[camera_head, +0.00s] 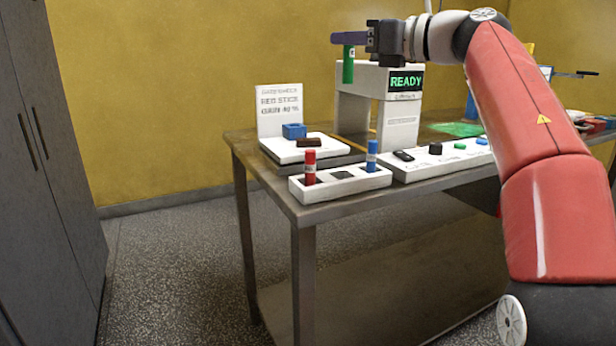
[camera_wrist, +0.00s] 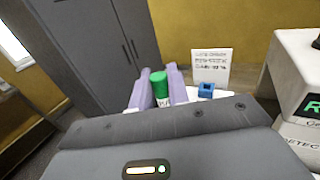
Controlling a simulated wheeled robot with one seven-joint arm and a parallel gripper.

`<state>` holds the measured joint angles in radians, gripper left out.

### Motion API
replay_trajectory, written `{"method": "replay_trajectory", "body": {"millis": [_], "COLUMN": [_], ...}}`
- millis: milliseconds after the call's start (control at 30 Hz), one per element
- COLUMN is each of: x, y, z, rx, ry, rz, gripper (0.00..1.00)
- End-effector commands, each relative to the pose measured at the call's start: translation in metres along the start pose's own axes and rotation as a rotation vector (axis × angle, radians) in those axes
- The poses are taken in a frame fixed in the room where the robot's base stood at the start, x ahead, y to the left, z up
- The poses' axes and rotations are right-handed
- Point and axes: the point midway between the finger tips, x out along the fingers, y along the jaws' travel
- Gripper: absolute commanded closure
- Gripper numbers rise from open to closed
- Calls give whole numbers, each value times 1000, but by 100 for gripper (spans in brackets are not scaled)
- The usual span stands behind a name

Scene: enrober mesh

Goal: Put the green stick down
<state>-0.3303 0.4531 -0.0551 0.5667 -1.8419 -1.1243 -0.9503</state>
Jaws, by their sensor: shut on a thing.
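The green stick (camera_head: 348,66) is upright in my gripper (camera_head: 350,40), held in the air near the top of the white machine with the READY display. In the wrist view the green stick (camera_wrist: 159,88) shows between the two purple fingers of my gripper (camera_wrist: 159,86). On the table's front edge stands a white stick holder (camera_head: 340,185). A red stick (camera_head: 310,167) stands in its left slot and a blue stick (camera_head: 372,156) in its right slot. Its middle slot (camera_head: 342,175) is dark and has no stick in it.
The white READY machine (camera_head: 390,75) stands behind the holder. A white plate with a blue block (camera_head: 294,131) and a brown bar (camera_head: 311,142) lies at left, by a sign (camera_head: 279,108) reading RED STICK. A white control strip (camera_head: 436,158) lies right of the holder.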

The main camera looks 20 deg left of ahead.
Motion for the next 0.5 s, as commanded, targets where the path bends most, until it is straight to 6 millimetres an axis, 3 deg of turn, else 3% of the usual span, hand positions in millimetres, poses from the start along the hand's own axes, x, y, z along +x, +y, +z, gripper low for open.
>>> {"method": "replay_trajectory", "body": {"millis": [167,500], "x": [-1,-1], "y": [0,0], "z": [-20,-112], "rx": [3,3], "ry": [0,2], "rz": [-1,0], "gripper": [100,100]}}
